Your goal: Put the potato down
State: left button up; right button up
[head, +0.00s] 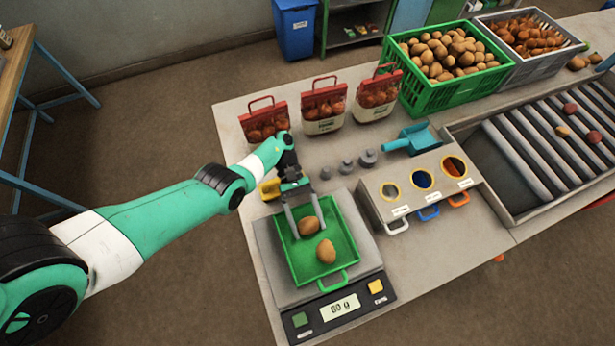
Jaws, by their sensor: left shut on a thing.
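My left gripper (305,224) is shut on a brown potato (309,226), over the back part of a green tray (342,262). I cannot tell whether this potato touches the tray. A second potato (326,251) lies in the tray, just in front of the held one. The tray sits on a grey scale (369,250), whose small display (340,307) seems to read 60 or 80 g. My right gripper is not in view.
Three red-topped sacks (324,106) stand behind. A green crate of potatoes (443,88) and a grey crate (545,66) are at the back right. Grey weights (346,167), a blue scoop (416,139) and a box with round openings (404,190) stand right of the gripper.

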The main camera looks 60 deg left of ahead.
aim_at(306, 218)
pick_arm(q)
jog(key=shift+r, duration=0.1)
jog(key=o, duration=0.9)
jog(key=shift+f, duration=0.2)
jog(key=o, duration=0.4)
jog(key=shift+c, duration=0.2)
jog(key=shift+r+p, duration=0.35)
jog(key=shift+w+a, duration=0.15)
jog(key=shift+a, duration=0.2)
jog(key=b+v, duration=0.4)
jog(key=v, duration=0.2)
jog(key=shift+f, duration=0.15)
jog(key=shift+a+r, duration=0.25)
jog(key=shift+a, duration=0.05)
jog(key=shift+r, duration=0.1)
